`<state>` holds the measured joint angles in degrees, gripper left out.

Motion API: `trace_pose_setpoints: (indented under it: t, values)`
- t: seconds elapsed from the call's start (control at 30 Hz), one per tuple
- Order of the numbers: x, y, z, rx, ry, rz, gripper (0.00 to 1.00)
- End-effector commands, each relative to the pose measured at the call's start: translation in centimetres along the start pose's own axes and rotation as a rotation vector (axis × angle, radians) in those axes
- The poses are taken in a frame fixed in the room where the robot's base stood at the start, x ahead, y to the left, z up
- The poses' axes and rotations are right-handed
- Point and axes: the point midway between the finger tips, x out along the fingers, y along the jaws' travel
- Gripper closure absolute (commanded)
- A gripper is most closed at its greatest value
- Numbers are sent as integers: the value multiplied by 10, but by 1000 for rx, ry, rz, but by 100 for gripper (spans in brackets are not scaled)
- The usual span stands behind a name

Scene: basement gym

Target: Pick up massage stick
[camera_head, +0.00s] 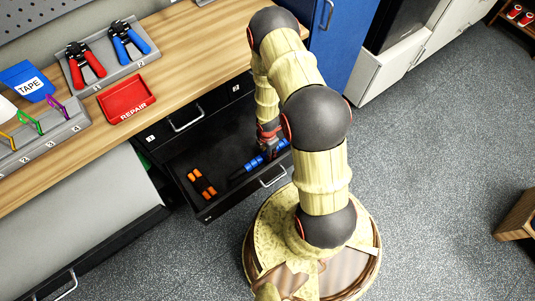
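An open black drawer (212,207) under the wooden bench holds two items. A long stick with blue segments and a black handle (253,164), which looks like the massage stick, lies slanted at the drawer's right side. A shorter orange and black item (201,184) lies to its left. My gripper (269,151) points down at the blue part of the stick, at or very close to it. Its fingertips are small and dark, so I cannot tell whether they are open or shut on the stick. My arm hides part of the drawer's right side.
The bench top (195,50) above the drawer holds a red REPAIR tray (126,103), a grey tray with red and blue pliers (108,57), and a numbered rack (45,140). A blue cabinet (340,45) stands behind my arm. The floor at right is mostly clear.

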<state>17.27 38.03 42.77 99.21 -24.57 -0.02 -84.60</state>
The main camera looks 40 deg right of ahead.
Motion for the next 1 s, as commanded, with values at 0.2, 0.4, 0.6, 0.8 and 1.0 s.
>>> trace_pose_setpoints:
  t: [0.2,0.4,0.6,0.8,1.0]
  values:
    - [0,0,0,0,0,0,84]
    - [0,0,0,0,0,0,95]
    - [0,0,0,0,0,0,100]
    - [0,0,0,0,0,1,100]
    - [-12,1,0,0,0,1,100]
